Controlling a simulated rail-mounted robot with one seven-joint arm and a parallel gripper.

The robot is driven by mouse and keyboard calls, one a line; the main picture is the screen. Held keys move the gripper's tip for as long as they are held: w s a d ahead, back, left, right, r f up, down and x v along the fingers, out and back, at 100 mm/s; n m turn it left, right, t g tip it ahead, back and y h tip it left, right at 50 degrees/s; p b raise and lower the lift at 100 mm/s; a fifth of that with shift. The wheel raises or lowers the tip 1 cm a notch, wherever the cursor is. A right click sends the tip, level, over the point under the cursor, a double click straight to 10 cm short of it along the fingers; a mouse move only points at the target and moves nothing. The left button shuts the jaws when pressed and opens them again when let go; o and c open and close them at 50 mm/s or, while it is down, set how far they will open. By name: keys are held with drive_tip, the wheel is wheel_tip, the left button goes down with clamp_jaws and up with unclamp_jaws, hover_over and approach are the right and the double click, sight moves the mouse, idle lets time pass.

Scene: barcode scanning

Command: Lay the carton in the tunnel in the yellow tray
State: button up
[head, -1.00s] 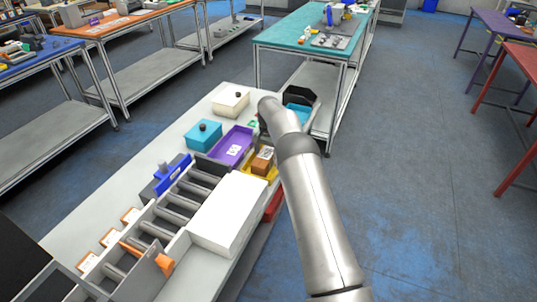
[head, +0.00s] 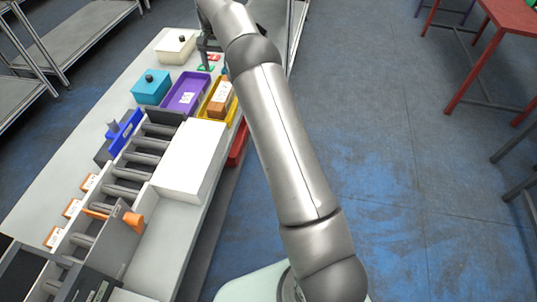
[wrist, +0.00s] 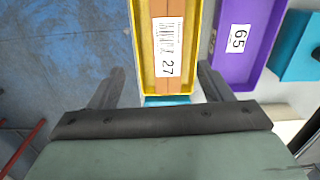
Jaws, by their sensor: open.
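A brown carton (head: 220,97) with a white label lies in the yellow tray (head: 231,112). In the wrist view the carton (wrist: 158,83) shows a barcode and the number 27, and the yellow walls (wrist: 139,50) run along both its sides. My gripper (head: 208,48) is beyond the tray in the head view, partly hidden by my arm. In the wrist view my gripper (wrist: 160,70) is open, its fingers apart and empty, with the near end of the tray between them in the picture.
A purple tray (head: 185,94) with a label numbered 65 (wrist: 237,38) lies beside the yellow tray. A teal box (head: 151,87) and a cream box (head: 176,46) stand farther left. A red tray (head: 238,145) is by the bench's right edge. Open floor lies right.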

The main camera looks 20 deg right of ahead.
drive_tip(key=s+r+n, duration=0.2)
drive_tip(key=s+r, duration=0.7)
drive_tip(key=s, duration=0.4)
drive_tip(key=s+f+n, duration=0.2)
drive_tip(key=s, duration=1.5)
drive_tip(key=s+f+n, duration=0.2)
drive_tip(key=s+f, duration=0.1)
drive_tip(key=s, duration=1.5)
drive_tip(key=shift+a+f+t, duration=0.2)
drive_tip(key=shift+f+t, duration=0.05)
drive_tip(key=shift+t, duration=0.05)
